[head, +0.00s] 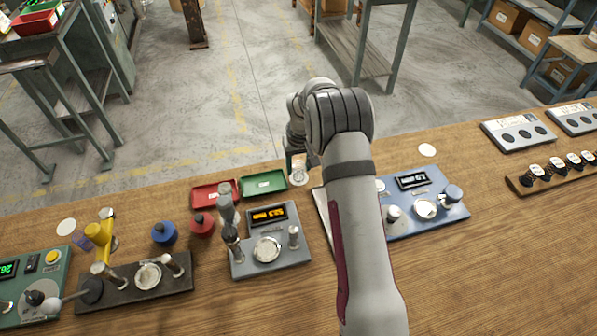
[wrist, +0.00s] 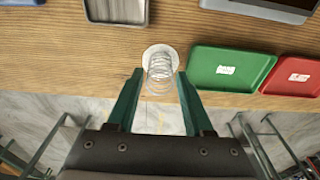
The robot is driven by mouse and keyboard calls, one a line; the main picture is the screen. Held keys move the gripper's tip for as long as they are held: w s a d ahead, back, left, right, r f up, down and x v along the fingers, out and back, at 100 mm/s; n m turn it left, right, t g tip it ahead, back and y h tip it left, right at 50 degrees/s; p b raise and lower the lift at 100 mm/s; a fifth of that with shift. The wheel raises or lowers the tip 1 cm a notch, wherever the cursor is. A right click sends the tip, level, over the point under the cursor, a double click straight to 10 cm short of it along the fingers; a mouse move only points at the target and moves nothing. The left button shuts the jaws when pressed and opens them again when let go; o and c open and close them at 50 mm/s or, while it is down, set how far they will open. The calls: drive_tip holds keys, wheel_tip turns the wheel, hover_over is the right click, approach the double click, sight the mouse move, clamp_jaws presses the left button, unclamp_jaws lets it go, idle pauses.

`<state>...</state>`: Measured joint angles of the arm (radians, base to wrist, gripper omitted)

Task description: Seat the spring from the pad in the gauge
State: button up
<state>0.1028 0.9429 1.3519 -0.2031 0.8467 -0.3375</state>
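A thin wire spring (wrist: 159,72) stands over a round white pad (wrist: 153,50) near the table's edge in the wrist view. My gripper (wrist: 160,74) is open, its two green fingers on either side of the spring, with a small gap on each side. In the head view my gripper (head: 297,170) is low over the table, right of the green tray, partly behind my arm. A grey unit (head: 290,255) with an orange display and a blue unit (head: 440,218) with a white display each carry a round dish. I cannot tell which is the gauge.
A green tray (head: 264,183) and a red tray (head: 203,193) lie left of my gripper. A pale plate (wrist: 118,10) lies beyond the pad. A dark fixture (head: 140,290) and a green unit (head: 40,290) are at the left. Cup-shaped pieces stand on a rack (head: 520,182) at the right.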

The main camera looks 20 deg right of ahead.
drive_tip(key=c, duration=0.6)
drive_tip(key=shift+r, duration=0.1)
drive_tip(key=shift+r, duration=0.5)
drive_tip(key=shift+r, duration=0.15)
drive_tip(key=shift+r, duration=1.1)
